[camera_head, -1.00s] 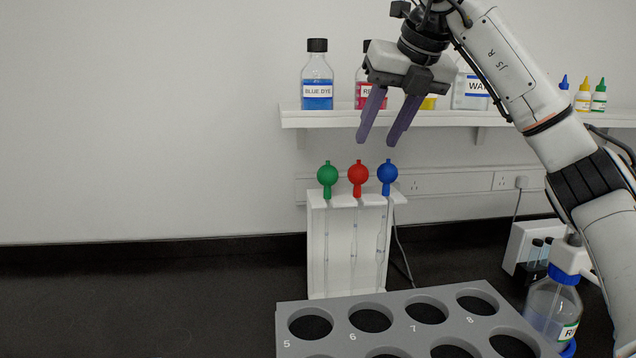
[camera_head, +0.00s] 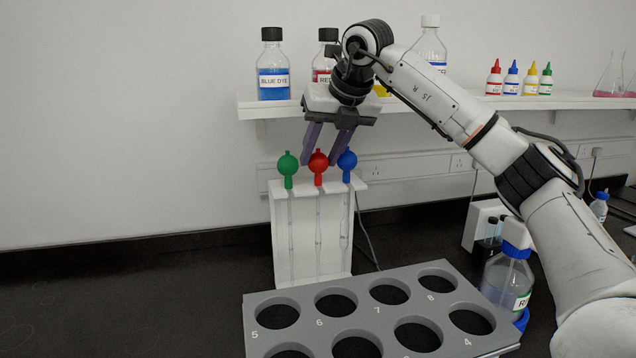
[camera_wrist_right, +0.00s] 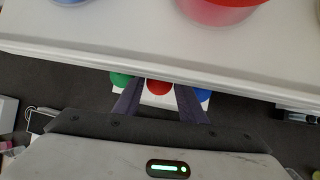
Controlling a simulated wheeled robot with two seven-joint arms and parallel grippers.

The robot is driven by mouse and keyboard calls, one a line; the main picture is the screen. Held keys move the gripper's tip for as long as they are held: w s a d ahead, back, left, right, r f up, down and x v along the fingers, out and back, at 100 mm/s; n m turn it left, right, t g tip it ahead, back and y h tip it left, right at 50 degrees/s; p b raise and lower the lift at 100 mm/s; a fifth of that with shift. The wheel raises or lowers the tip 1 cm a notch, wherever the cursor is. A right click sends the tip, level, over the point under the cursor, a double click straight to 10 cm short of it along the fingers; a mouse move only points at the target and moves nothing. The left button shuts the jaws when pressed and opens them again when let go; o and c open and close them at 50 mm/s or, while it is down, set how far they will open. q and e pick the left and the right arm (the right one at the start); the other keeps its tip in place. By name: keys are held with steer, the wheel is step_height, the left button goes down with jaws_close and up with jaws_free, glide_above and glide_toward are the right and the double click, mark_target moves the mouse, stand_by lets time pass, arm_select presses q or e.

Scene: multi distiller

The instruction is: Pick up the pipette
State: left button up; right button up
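Three pipettes with coloured bulbs stand upright in a white rack (camera_head: 285,262): a green-bulbed one (camera_head: 288,166), a red-bulbed one (camera_head: 318,164) and a blue-bulbed one (camera_head: 347,163). My right gripper (camera_head: 319,158) is open and empty, pointing down, with its purple fingertips just above or beside the red bulb. In the right wrist view the red bulb (camera_wrist_right: 158,87) shows between the two fingers, with the green bulb (camera_wrist_right: 120,79) and the blue bulb (camera_wrist_right: 203,95) outside them. Contact with a bulb is not visible. My left gripper is not in view.
A white shelf (camera_head: 420,104) with a blue dye bottle (camera_head: 273,72) and other bottles runs along the wall close behind my right gripper. A grey holed rack (camera_head: 365,310) stands in front of the pipettes. A reagent bottle (camera_head: 507,275) stands at right. The left counter is clear.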

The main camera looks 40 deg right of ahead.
steer(key=shift+c, duration=0.3)
steer(key=shift+c, duration=1.1)
steer(key=shift+r, duration=0.1)
